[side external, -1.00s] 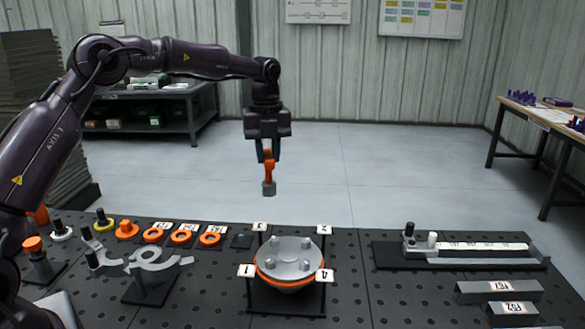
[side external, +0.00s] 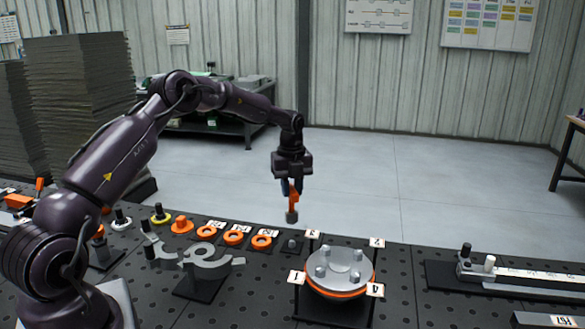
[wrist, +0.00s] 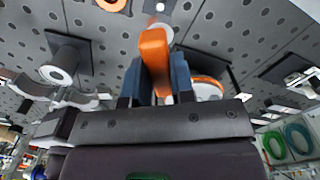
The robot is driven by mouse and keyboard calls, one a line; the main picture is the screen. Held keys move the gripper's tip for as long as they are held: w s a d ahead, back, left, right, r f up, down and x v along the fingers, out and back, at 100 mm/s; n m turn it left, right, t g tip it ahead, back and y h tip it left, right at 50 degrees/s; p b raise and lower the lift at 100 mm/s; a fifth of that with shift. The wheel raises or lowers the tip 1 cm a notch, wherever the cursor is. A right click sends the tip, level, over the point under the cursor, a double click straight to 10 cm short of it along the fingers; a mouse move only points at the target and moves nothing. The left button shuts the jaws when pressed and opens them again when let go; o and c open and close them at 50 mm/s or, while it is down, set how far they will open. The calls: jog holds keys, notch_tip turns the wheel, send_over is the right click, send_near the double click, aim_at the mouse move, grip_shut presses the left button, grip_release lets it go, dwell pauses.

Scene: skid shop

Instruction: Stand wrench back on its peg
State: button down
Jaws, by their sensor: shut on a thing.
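The wrench (side external: 293,199) has an orange handle and a grey socket end that hangs downward. My gripper (side external: 291,185) is shut on its handle and holds it upright above the bench's back edge. A small dark square base with a short stub (side external: 291,245), which looks like the peg, sits almost straight below the socket in the side view, with a gap between. In the wrist view, the orange handle (wrist: 155,55) stands between the blue fingers (wrist: 155,85). The peg cannot be made out clearly there.
A round grey flange (side external: 340,270) with several bolts and numbered tags stands just right of the peg. Several orange rings (side external: 234,238) lie left of it. A grey hooked tool (side external: 205,260) stands nearer the front. A long rail fixture (side external: 520,277) is at right.

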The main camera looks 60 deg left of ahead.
aim_at(292, 212)
jog(key=shift+f, duration=2.1)
jog(key=shift+f, duration=1.9)
jog(key=c, duration=0.6)
grip_release()
jog(key=shift+c, duration=0.2)
jog(key=shift+r, duration=0.1)
jog(key=shift+r, duration=3.4)
